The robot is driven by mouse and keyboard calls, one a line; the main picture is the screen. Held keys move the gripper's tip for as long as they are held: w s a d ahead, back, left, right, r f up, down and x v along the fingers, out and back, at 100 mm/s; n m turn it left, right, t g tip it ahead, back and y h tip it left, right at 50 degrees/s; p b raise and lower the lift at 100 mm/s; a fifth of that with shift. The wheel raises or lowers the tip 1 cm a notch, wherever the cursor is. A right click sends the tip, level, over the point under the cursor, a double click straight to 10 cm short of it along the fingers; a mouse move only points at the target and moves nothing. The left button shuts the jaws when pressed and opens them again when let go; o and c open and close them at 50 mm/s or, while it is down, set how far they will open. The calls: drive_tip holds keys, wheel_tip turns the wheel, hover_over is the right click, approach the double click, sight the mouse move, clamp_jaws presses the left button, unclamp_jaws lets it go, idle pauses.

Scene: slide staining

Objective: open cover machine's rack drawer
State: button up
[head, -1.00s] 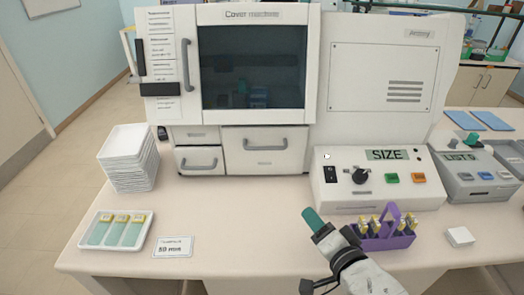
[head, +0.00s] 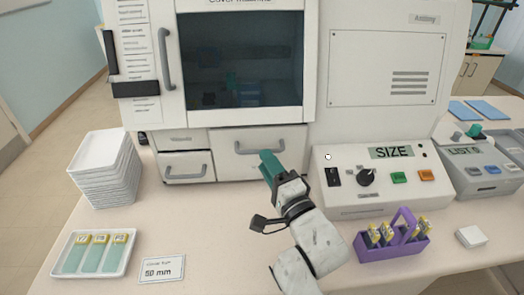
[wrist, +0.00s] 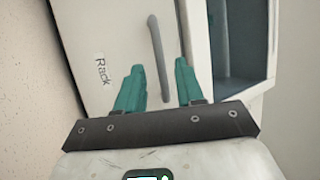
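The cover machine (head: 145,60) stands at the back of the bench. Its wide lower drawer (head: 225,165) is closed and has a grey bar handle (head: 250,150). In the wrist view the drawer front (wrist: 105,25) reads "Rack", and the handle (wrist: 157,50) runs upright in the picture. My gripper (head: 268,162) is in front of this drawer, its teal fingers hiding part of the handle's right side. In the wrist view my gripper (wrist: 158,72) is open, with the handle between the lines of its two fingers. Contact with the handle cannot be told.
A smaller drawer (head: 185,170) is at left. A stack of white trays (head: 103,170) and a slide tray (head: 60,268) stand on the left. A SIZE control box (head: 350,200), purple rack (head: 375,250) and white block (head: 472,237) are right.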

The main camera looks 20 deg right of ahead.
sight(257, 136)
drive_tip(key=x, duration=0.3)
drive_tip(key=shift+w+p, duration=0.25)
drive_tip(key=shift+p, duration=0.1)
drive_tip(key=shift+c, duration=0.4)
clamp_jaws()
